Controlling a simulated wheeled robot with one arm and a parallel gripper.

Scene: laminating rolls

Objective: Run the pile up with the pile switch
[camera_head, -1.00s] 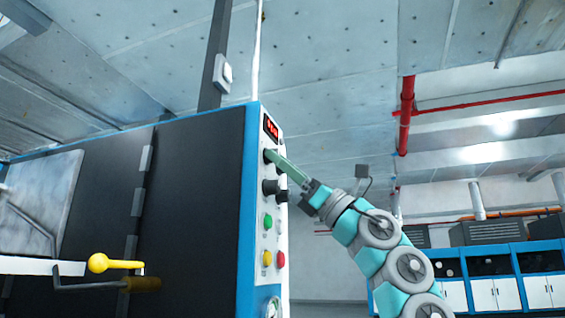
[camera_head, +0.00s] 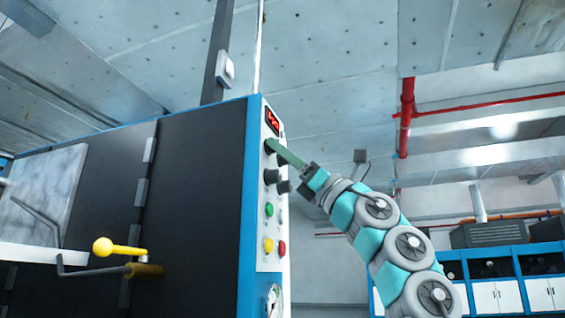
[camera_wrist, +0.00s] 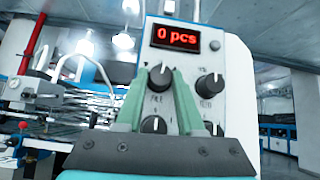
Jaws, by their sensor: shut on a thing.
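The control panel (camera_head: 275,225) is on the narrow white end of a blue-edged machine. My gripper (camera_head: 272,147) reaches its upper part from the right.
A second knob (camera_wrist: 210,83) sits right of the fingers and another (camera_wrist: 154,124) below, seen between them. Green (camera_head: 269,210), yellow (camera_head: 268,245) and red (camera_head: 282,249) buttons lie lower on the panel. A yellow-knobbed lever (camera_head: 118,248) sticks out at left.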

